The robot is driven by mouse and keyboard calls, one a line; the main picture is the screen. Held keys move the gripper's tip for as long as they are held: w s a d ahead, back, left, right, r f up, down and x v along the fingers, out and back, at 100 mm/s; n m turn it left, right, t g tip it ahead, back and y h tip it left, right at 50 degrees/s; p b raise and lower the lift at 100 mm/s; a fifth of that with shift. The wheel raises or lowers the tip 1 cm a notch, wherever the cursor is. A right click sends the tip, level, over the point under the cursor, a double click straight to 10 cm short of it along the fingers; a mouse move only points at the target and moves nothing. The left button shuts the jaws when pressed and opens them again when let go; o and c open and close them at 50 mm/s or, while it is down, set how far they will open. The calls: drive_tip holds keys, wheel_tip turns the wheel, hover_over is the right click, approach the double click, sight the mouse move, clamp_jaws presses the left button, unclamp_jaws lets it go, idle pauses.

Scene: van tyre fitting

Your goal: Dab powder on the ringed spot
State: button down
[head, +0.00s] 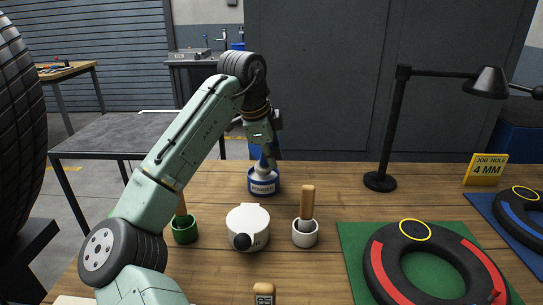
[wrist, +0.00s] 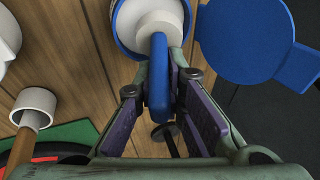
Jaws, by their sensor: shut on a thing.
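A blue tin (head: 263,187) with white contents stands at the back of the wooden bench; it also shows at the top of the wrist view (wrist: 122,35). My gripper (head: 268,152) is above the tin, shut on a blue handle (wrist: 158,95). The handle's pale end reaches into the tin's white contents, and its tip is hidden there. A black tyre piece (head: 385,262) with a red band lies on a green mat (head: 350,252) and bears a yellow ring (head: 415,230). A second tyre piece (head: 530,218) on a blue mat at right also bears a yellow ring (head: 525,193).
A green cup (head: 184,233), a white lidded pot (head: 248,222) and a white cup with a wooden-handled tool (head: 305,236) stand in front of the tin. A black lamp (head: 400,120) and yellow card (head: 484,168) stand at right. A blue lid-like disc (wrist: 240,40) is beside the tin.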

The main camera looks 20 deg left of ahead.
drive_tip(key=shift+f, duration=0.5)
idle(0.8)
drive_tip(key=shift+r, duration=0.1)
wheel_tip(320, 180, up, 7)
drive_tip(key=p, duration=0.6)
drive_tip(key=shift+p, duration=0.35)
idle(0.4)
